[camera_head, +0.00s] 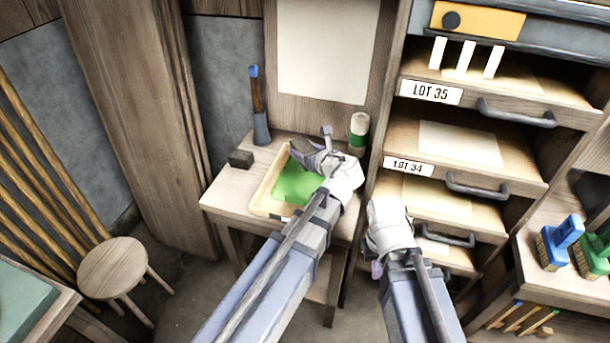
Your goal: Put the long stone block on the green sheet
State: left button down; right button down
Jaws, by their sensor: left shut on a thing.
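My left gripper (306,150) is over the far part of a shallow wooden tray (268,196) on the small table. It is shut on a dark grey piece, which looks like the long stone block; the fingers and wrist hide most of it. The green sheet (292,183) lies in the tray, below and in front of the gripper, partly covered by my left arm. I cannot tell whether the held piece touches the sheet. My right gripper (376,268) hangs low before the drawer cabinet, its fingers mostly hidden behind the wrist.
A small dark block (241,159) and a blue-tipped tool in a holder (261,128) stand left of the tray. A green-and-white cylinder (359,130) stands at the back right. Open drawers (470,145) jut out at the right. A round stool (112,266) stands at the lower left.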

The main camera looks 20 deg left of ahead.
pick_arm(q)
jog(key=b, duration=0.3)
send_over(305, 179)
notch_tip(305, 179, down, 4)
jog(key=shift+w+f, duration=0.1)
notch_tip(305, 179, down, 4)
jog(key=b, duration=0.4)
jog(key=shift+r, duration=0.2)
jog(key=shift+f, duration=0.1)
jog(key=shift+c, duration=0.6)
grip_release()
